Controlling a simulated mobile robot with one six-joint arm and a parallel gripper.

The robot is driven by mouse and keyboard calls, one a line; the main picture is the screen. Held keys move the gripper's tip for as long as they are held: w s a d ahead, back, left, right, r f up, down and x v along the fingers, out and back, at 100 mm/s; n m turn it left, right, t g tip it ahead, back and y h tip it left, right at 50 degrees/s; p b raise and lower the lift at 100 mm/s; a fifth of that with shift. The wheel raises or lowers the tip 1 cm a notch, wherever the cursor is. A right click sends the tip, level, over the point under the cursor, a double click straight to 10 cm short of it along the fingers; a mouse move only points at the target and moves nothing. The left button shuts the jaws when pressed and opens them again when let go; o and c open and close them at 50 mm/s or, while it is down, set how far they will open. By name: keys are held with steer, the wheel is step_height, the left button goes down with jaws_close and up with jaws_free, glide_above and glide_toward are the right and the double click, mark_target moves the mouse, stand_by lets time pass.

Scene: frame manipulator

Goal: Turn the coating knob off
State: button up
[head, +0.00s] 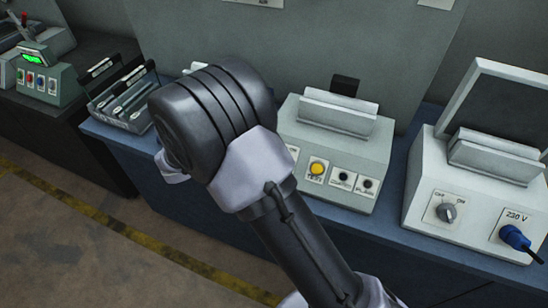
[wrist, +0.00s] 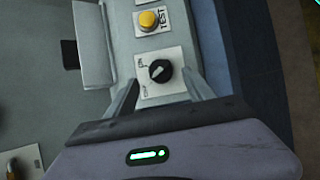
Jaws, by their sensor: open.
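A round black knob (wrist: 160,71) sits on a white label plate on a grey-green machine in the wrist view. OFF and ON style lettering stands beside it; I cannot tell for sure which mark its pointer faces. My gripper (wrist: 161,82) is open, its two fingers on either side of the knob with gaps visible. Whether they touch the panel is unclear. In the head view this machine (head: 334,143) is in the middle; my arm covers the knob, and only part of its plate (head: 293,152) shows.
A yellow TEST button (wrist: 148,20) is next to the knob; it also shows in the head view (head: 318,168), with two black sockets to its right. A white machine (head: 470,180) at right has a grey knob (head: 446,212) and a blue plug (head: 515,238). A rack (head: 125,95) stands left.

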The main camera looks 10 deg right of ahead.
steer(key=p+v, duration=0.3)
steer(key=v, duration=0.9)
steer(key=shift+s+a, duration=0.15)
steer(key=shift+a, duration=0.1)
steer(key=shift+r, duration=0.1)
steer(key=s+d+r+m+g+y+b, duration=0.3)
steer(key=s+d+r+m+y, duration=0.25)
steer(key=s+d, duration=0.3)
steer(key=s+d+r+m+t+y+b, duration=0.1)
steer(key=s+r+m+t+y, duration=0.1)
steer(key=s, duration=0.4)
steer(key=s+d+r+m+t+y+b, duration=0.1)
steer(key=s+r+m+t+y, duration=0.1)
steer(key=s+m+y, duration=0.3)
steer(key=shift+s+t, duration=0.4)
steer(key=shift+t, duration=0.2)
steer(key=shift+r, duration=0.15)
